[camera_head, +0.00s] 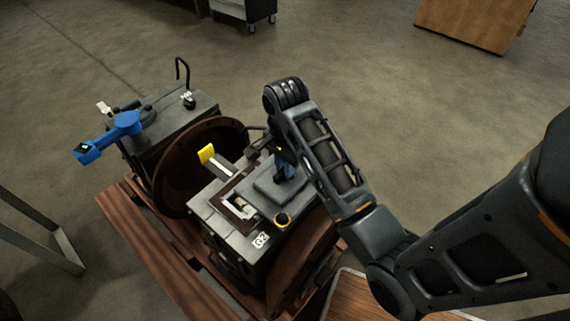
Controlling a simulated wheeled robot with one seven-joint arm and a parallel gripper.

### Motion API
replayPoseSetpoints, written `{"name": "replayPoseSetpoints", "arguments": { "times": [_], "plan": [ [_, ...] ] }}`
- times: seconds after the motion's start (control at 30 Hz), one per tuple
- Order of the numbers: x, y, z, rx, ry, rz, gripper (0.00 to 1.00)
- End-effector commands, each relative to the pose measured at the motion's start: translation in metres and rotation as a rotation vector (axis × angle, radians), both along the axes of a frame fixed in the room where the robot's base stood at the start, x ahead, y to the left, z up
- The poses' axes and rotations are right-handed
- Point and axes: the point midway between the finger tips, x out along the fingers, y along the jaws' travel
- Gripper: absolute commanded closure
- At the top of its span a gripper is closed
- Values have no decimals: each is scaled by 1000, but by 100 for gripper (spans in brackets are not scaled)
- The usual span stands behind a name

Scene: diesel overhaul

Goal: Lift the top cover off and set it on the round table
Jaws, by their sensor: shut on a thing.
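The diesel engine's grey block (232,225) bears a white label reading like "G2". A flat grey plate, which looks like the top cover (268,190), is at the block's upper right side. My gripper (284,172) points down over this plate and is shut on a small dark or blue part at its top, partly hidden by my wrist. I cannot tell whether the plate touches the block or is slightly raised. Beside it, a rectangular opening with a brown rim shows pale parts inside. No table that is clearly round is in view.
A second grey block (180,118) with a blue tool (110,135) stands at left. Brown round flanges (190,165) lie between the blocks. A wooden pallet (150,250) is below. A yellow-tipped part (206,153) sticks up. A wood-topped surface (350,290) is at bottom, partly hidden.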

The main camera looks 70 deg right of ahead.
Motion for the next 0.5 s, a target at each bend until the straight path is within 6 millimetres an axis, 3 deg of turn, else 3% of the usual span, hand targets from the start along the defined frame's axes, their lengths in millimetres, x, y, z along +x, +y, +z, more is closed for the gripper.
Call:
{"name": "replayPoseSetpoints", "arguments": {
  "times": [0.5],
  "plan": [
    [1, 0, 15, -2, -2, 0, 100]
  ]
}}
